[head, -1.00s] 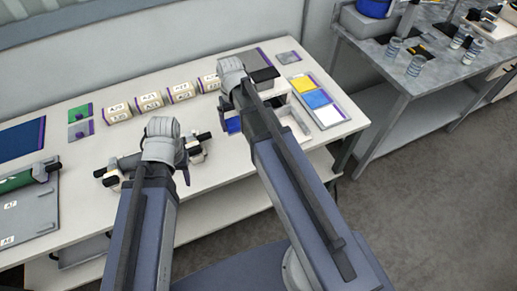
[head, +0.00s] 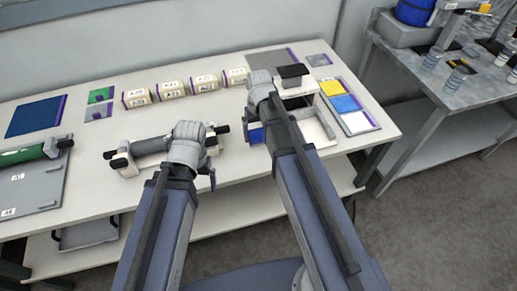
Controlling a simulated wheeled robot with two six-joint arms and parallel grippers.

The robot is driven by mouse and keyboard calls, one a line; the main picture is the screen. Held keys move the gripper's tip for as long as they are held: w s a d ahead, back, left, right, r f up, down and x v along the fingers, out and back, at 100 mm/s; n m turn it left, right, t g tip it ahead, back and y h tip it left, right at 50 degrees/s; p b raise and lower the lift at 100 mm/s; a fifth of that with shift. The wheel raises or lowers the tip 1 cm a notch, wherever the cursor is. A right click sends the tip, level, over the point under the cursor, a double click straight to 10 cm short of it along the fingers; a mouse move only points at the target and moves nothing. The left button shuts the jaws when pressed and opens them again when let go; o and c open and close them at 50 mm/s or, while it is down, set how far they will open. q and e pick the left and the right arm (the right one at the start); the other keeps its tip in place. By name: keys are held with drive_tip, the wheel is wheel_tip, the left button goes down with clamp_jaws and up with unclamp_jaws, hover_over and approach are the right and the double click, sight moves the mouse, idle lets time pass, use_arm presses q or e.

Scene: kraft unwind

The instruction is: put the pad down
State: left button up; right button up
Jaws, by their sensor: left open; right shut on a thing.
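My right gripper (head: 264,92) is at the right part of the table, its fingers mostly hidden behind its own wrist. A dark block that looks like the pad (head: 292,72) shows just beyond it, above a white part; I cannot tell whether it touches what is below. My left gripper (head: 192,155) is open over the right part of a dark roller (head: 151,145) lying across white supports; its fingertips are largely hidden.
A white open tray (head: 326,127) and a blue item (head: 256,135) lie near my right gripper. A colour-swatch board (head: 366,125) is to the right, a grey mat (head: 258,62) behind. A green roller (head: 22,155) lies left.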

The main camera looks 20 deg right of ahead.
sight(258, 149)
use_arm(q)
drive_tip(key=shift+f+b, duration=0.3)
drive_tip(key=shift+f, duration=0.6)
use_arm(e)
drive_tip(key=shift+f, duration=0.85)
use_arm(q)
drive_tip(key=shift+f, duration=0.1)
use_arm(e)
drive_tip(key=shift+f, duration=0.15)
use_arm(q)
wheel_tip(258, 149, down, 4)
drive_tip(key=b, duration=0.3)
drive_tip(key=shift+r+b, duration=0.25)
drive_tip(key=shift+b, duration=0.1)
use_arm(e)
wheel_tip(258, 149, down, 3)
drive_tip(key=shift+f, duration=0.2)
drive_tip(key=shift+f, duration=0.2)
drive_tip(key=o, duration=0.9)
use_arm(q)
drive_tip(key=shift+f, duration=0.15)
use_arm(e)
drive_tip(key=shift+o, duration=0.2)
drive_tip(key=shift+r, duration=0.15)
